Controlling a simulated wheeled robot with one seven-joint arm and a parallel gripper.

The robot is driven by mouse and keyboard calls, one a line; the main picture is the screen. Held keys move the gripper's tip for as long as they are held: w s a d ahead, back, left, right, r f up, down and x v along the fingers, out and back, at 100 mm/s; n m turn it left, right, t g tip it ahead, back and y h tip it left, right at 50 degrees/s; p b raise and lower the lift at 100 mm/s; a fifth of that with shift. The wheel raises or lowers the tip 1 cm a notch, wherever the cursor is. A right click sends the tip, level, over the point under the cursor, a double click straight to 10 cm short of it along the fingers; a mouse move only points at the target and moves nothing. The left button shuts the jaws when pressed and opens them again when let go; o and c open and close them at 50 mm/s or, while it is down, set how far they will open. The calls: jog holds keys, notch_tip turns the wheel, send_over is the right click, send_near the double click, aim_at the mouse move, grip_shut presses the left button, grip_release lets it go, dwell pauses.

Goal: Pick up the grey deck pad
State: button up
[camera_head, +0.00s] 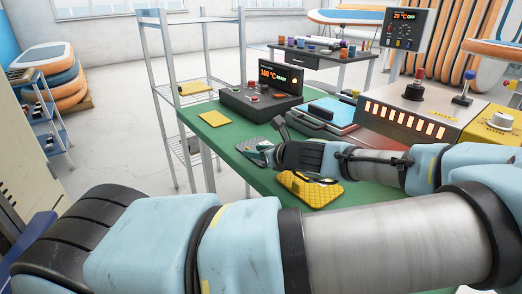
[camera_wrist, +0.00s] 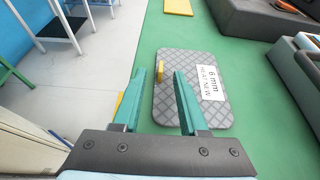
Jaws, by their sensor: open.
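The grey deck pad (camera_wrist: 190,66) lies flat on the green table (camera_wrist: 270,120) in the wrist view. It has a diamond pattern, rounded corners and a white label reading "6 mm". A small yellow piece stands at its left part, between the lines of my fingers. In the head view the pad (camera_head: 248,146) is partly hidden behind my gripper (camera_head: 266,152). In the wrist view my gripper (camera_wrist: 160,80) is open, with its green fingers apart and nothing held. The fingers overlap the pad's left and near part in the picture; I cannot tell the height gap.
A yellow patterned pad (camera_head: 312,190) lies on the table beside my arm. A yellow sheet (camera_head: 208,118) lies near a dark control box (camera_head: 262,100) reading 160 °C. A heater machine (camera_head: 405,112) stands at the right. A metal rack (camera_head: 178,90) stands left of the table.

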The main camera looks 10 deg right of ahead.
jog(key=shift+x, duration=1.25)
grip_shut()
